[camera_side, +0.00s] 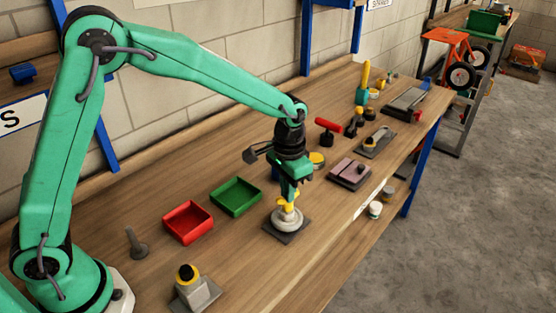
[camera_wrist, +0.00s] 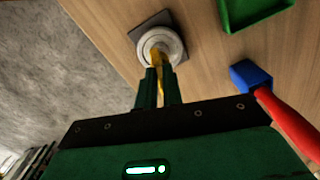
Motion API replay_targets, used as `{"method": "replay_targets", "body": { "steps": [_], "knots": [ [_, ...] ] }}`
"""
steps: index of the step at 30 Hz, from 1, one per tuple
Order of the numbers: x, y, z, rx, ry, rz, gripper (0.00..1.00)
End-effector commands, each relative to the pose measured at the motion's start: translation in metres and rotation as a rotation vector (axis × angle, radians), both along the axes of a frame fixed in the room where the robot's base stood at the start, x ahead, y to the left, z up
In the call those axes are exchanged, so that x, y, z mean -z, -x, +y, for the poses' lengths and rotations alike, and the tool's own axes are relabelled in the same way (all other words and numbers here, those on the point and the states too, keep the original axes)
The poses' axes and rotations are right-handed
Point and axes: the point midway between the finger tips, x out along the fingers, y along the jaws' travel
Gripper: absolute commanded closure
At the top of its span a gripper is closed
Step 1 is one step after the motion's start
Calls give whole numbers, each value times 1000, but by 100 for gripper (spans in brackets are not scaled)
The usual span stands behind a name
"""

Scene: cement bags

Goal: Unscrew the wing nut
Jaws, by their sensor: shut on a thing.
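The yellow wing nut (camera_side: 288,204) sits on top of a round pale grey fixture (camera_side: 287,220), which stands on a dark square plate (camera_side: 276,232) on the bench. My gripper (camera_side: 287,193) points down over the fixture, with its fingers shut on the wing nut. In the wrist view, my gripper's two green fingers (camera_wrist: 158,84) reach the yellow wing nut (camera_wrist: 157,60). The fingers hide part of it, and the thread under it cannot be made out. The round fixture (camera_wrist: 170,45) shows around and beyond the nut.
A red tray (camera_side: 188,222) and a green tray (camera_side: 236,197) lie left of the fixture. A grey block with a yellow ring (camera_side: 195,288) stands near the front. A pinkish block (camera_side: 350,172) and a red-handled tool (camera_side: 328,128) lie to the right. The bench's front edge is close.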

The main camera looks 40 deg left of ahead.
Motion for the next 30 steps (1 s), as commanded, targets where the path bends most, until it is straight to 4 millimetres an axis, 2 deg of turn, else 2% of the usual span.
{"method": "replay_targets", "body": {
  "steps": [6, 14, 15, 18, 24, 26, 30],
  "knots": [
    [-1, 0, 0, -172, 0, -1, 100],
    [-1, 0, 0, -189, 0, -1, 100],
    [-1, 0, 0, -188, 0, -1, 84],
    [0, 0, 0, -188, 0, -1, 66],
    [0, 0, 0, -187, 0, -1, 66],
    [0, 0, 0, -187, 0, 0, 76],
    [0, 0, 0, -187, 0, 0, 76]
  ]
}}
